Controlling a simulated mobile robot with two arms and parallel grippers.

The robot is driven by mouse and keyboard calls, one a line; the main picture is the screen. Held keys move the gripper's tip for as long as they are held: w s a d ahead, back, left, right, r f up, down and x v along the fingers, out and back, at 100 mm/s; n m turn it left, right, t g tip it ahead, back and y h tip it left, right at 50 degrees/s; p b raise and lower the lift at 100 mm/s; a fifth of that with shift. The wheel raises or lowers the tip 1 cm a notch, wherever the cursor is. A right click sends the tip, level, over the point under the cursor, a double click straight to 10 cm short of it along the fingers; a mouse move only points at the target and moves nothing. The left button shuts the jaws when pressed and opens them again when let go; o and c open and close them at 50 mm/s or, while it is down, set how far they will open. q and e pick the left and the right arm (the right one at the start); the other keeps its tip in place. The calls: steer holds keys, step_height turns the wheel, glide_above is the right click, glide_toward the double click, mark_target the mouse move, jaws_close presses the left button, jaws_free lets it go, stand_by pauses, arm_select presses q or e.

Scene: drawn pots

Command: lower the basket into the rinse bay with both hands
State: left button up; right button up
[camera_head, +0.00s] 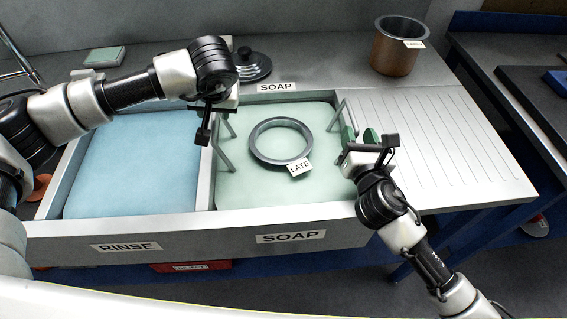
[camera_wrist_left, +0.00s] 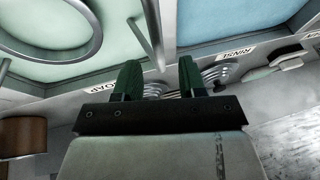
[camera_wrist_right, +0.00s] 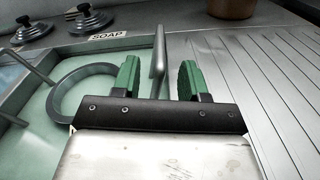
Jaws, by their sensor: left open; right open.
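Two upright grey metal handles stand in the green soap bay (camera_head: 232,193), a left one (camera_head: 223,155) and a right one (camera_head: 337,117). The basket body below them is hidden by the soapy water. A dark grey ring-shaped rim (camera_head: 256,146) tagged LATE shows between the handles. My left gripper (camera_head: 206,125) is over the left handle; in the left wrist view its open fingers (camera_wrist_left: 158,80) have a grey bar between them. My right gripper (camera_head: 359,136) is open by the right handle, whose bar also shows between the fingers in the right wrist view (camera_wrist_right: 157,50). The blue rinse bay (camera_head: 130,165) is empty.
A divider (camera_head: 206,178) separates the two bays. A ribbed drainboard (camera_head: 460,140) lies to the right, clear. A copper pot (camera_head: 393,54) stands at the back right. A dark lid (camera_head: 252,66) and a green sponge (camera_head: 104,57) sit behind the bays.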

mark_target(214, 115)
arm_select(q)
steer(key=shift+x, duration=2.05)
arm_select(e)
steer(key=shift+w+a, duration=0.15)
steer(key=shift+w, duration=0.85)
steer(key=shift+w+a, duration=0.15)
steer(key=shift+w, duration=0.85)
arm_select(q)
jaws_close()
arm_select(e)
jaws_close()
arm_select(q)
steer(key=shift+r, duration=0.1)
